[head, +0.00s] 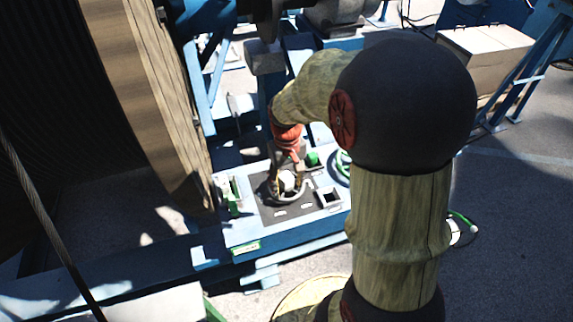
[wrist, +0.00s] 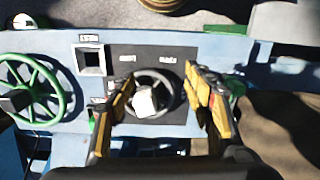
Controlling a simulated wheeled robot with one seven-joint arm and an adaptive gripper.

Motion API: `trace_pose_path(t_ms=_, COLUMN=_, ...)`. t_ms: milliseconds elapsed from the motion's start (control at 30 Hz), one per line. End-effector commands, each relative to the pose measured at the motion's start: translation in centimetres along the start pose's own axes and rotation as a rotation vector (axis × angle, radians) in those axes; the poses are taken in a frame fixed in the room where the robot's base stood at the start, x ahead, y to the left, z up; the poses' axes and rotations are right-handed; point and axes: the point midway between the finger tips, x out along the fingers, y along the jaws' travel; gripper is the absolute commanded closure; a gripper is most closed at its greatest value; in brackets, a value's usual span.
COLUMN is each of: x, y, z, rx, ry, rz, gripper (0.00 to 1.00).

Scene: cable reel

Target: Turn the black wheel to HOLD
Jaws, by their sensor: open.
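The black wheel (wrist: 168,83) sits on a dark panel plate (wrist: 122,63), with a pale block-like hub (wrist: 145,101) at its middle. Two small white labels show on the plate above the wheel, too small to read, so I cannot tell its setting. My gripper (wrist: 163,103) is open, with one finger on each side of the wheel in the wrist view; I cannot tell whether either touches the rim. In the head view my gripper (head: 287,172) hangs over the wheel (head: 291,199) and partly hides it.
A green handwheel (wrist: 58,92) stands left of the plate in the wrist view, near a square socket (wrist: 90,60). In the head view, a large wooden-flanged reel (head: 150,85) rises left of the blue frame (head: 290,237). A green-handled part (head: 232,192) lies beside the plate.

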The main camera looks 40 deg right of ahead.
Motion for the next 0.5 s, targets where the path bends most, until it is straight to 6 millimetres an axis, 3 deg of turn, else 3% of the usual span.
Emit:
trace_pose_path(t_ms=100, x=1.2, y=2.1, z=-2.8, rx=-0.025, ry=-0.04, rz=-0.009, gripper=0.48)
trace_pose_path(t_ms=233, x=3.2, y=3.3, z=-6.1, rx=-0.094, ry=-0.029, rz=-0.009, gripper=0.48)
trace_pose_path(t_ms=333, x=2.5, y=3.7, z=-8.9, rx=-0.161, ry=0.024, rz=0.004, gripper=0.48)
trace_pose_path(t_ms=500, x=2.5, y=3.8, z=-9.3, rx=-0.23, ry=0.039, rz=0.01, gripper=0.48)
